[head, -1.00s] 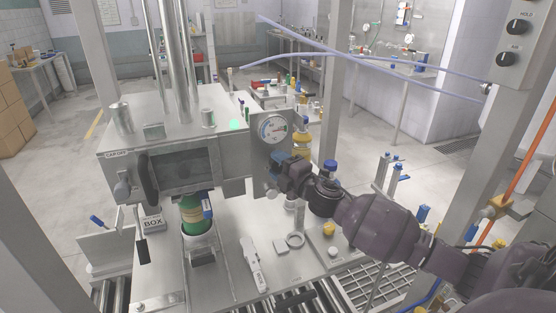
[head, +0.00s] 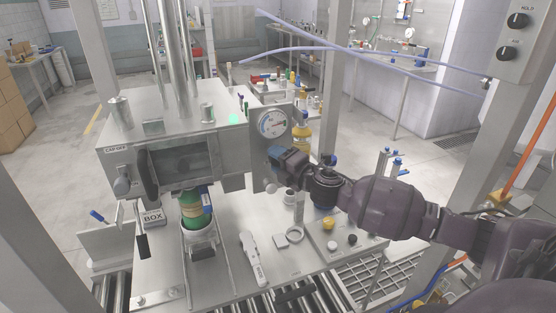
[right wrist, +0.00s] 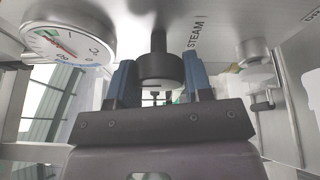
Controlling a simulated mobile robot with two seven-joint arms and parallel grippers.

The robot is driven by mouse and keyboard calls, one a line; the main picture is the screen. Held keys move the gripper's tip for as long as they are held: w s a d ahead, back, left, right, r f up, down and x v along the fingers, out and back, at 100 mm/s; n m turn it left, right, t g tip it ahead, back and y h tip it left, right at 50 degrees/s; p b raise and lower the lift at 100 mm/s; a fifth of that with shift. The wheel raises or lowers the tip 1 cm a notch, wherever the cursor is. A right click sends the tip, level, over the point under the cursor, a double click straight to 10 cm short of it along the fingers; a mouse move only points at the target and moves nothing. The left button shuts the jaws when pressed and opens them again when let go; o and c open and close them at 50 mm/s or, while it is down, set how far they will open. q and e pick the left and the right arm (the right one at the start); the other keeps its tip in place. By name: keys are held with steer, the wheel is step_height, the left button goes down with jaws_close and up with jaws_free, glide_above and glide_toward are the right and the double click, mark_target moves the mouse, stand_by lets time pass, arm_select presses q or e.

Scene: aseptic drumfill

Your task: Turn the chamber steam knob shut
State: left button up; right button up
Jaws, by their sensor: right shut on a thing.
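The steam knob (right wrist: 160,68) is a dark round knob on a short stem, under the printed word STEAM, in the right wrist view. It sits between the two blue fingertips of my right gripper (right wrist: 155,85), which is shut on it. The gauge (right wrist: 68,38) also shows at the upper left of the right wrist view. My left gripper is not in view.
The steel chamber (head: 180,155) stands left of the panel, with a green drum (head: 192,209) under it. A steel post (head: 330,80) rises behind the arm.

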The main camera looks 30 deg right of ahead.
steer(key=o, duration=0.9)
steer(key=s, duration=0.3)
steer(key=s+d+b, duration=0.1)
steer(key=s, duration=0.3)
steer(key=s+b, duration=0.1)
steer(key=s, duration=0.2)
steer(key=shift+s+d+r, duration=0.1)
steer(key=shift+s+d, duration=0.2)
